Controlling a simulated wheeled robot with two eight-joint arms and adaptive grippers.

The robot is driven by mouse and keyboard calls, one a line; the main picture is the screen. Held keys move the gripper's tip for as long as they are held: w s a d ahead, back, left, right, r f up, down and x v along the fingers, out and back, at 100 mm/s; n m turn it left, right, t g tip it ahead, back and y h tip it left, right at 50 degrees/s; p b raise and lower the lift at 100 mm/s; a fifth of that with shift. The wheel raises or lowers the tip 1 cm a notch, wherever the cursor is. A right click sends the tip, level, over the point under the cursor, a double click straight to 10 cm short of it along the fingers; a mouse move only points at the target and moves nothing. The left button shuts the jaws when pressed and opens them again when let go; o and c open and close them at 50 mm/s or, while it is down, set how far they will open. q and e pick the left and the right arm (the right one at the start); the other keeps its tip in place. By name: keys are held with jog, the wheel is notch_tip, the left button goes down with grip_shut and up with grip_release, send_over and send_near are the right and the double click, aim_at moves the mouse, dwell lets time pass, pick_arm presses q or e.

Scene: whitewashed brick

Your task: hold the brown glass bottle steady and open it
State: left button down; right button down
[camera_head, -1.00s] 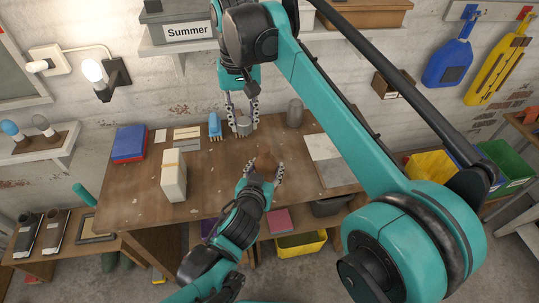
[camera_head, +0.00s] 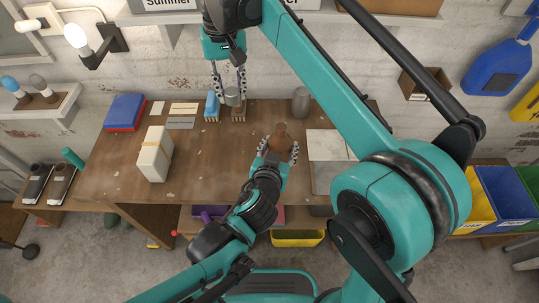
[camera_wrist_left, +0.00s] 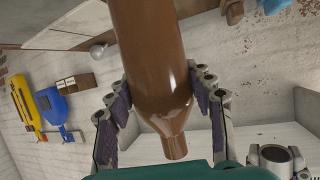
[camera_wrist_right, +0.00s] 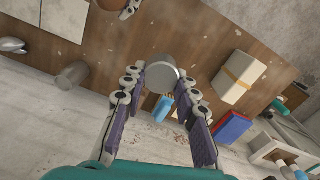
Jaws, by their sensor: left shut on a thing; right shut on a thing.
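The brown bottle (camera_head: 280,131) is between the fingers of my left gripper (camera_head: 279,150), over the table's front half. In the left wrist view the bottle (camera_wrist_left: 158,65) fills the middle, its narrow neck towards the camera and its other end cut off. No separate cap shows on it. My left gripper (camera_wrist_left: 165,100) is shut around its body. My right gripper (camera_head: 231,88) is at the table's back, shut on a short grey cylinder (camera_head: 233,98), which also shows in the right wrist view (camera_wrist_right: 163,72). The two grippers are apart. Whether the bottle touches the table is unclear.
The wooden table (camera_head: 215,150) has bare room in its middle. A second grey cylinder (camera_head: 300,102) stands at the back. A blue brush-like thing (camera_head: 212,105) is beside my right gripper. A cream box (camera_head: 155,155) and blue-red stack (camera_head: 125,112) are left; a pale slab (camera_head: 328,158) is right.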

pick_arm(q)
jog(key=shift+w+a+f+b, duration=0.45)
jog(key=shift+w+f+b, duration=0.15)
jog(key=shift+f, duration=0.5)
jog(key=shift+w+a+f+b, duration=0.5)
jog(key=shift+f+b, duration=0.25)
jog(key=shift+f, duration=0.35)
jog(key=shift+w+a+f+b, duration=0.5)
jog(key=shift+f+b, duration=0.15)
jog(key=shift+f, duration=0.45)
jog(key=shift+d, duration=0.1)
jog(key=shift+f, duration=0.15)
jog(key=c, duration=0.6)
grip_release()
